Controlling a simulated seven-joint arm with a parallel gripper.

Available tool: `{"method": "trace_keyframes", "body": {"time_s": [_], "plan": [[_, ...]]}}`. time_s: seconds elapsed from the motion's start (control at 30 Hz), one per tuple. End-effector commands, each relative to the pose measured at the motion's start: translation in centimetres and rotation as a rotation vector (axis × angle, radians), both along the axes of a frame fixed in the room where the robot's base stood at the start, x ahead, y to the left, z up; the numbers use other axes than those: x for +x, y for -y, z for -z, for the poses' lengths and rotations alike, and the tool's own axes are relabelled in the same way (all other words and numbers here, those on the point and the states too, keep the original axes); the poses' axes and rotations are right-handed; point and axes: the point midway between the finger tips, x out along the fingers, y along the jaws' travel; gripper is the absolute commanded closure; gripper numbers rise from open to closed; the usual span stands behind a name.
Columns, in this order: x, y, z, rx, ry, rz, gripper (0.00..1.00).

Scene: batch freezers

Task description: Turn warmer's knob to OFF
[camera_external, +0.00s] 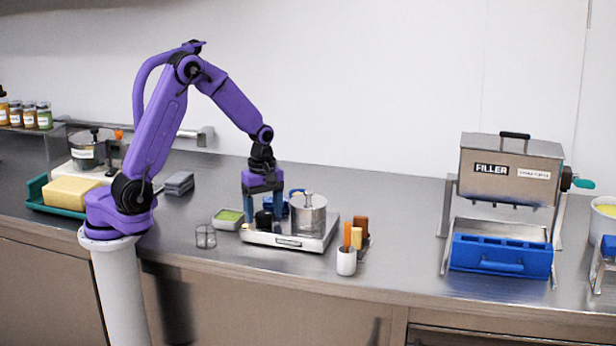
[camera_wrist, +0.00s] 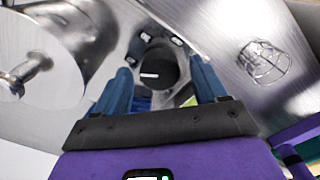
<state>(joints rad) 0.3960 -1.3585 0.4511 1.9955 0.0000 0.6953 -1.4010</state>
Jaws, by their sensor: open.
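The warmer (camera_external: 290,240) is a low, pale metal unit on the counter, with a lidded steel pot (camera_external: 308,215) on its right part. Its black round knob (camera_external: 264,220) is at the front left. In the wrist view the knob (camera_wrist: 155,62) shows a white pointer line, and small pale labels beyond it are too small to read. My gripper (camera_external: 263,217) points down over the knob. Its blue fingers are open, one on each side of the knob, and the wrist view (camera_wrist: 160,75) shows gaps between them and it.
A wire holder (camera_external: 206,237) and a green-filled tray (camera_external: 228,218) are left of the warmer. A white cup (camera_external: 346,262) with coloured sticks stands close on its right. The filler (camera_external: 510,170) stands farther right, with clear counter between.

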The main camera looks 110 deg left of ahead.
Motion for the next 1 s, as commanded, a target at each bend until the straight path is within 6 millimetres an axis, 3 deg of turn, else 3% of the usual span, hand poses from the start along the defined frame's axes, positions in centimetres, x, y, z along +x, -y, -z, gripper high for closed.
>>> {"method": "trace_keyframes", "body": {"time_s": [0.33,0.5,1.0], "plan": [[-0.01,0.01,0.37,0.0,0.0,0.0,0.28],[-0.01,0.01,0.35,0.0,0.0,0.0,0.84],[0.04,0.03,0.27,0.0,0.0,0.108,0.84]]}}
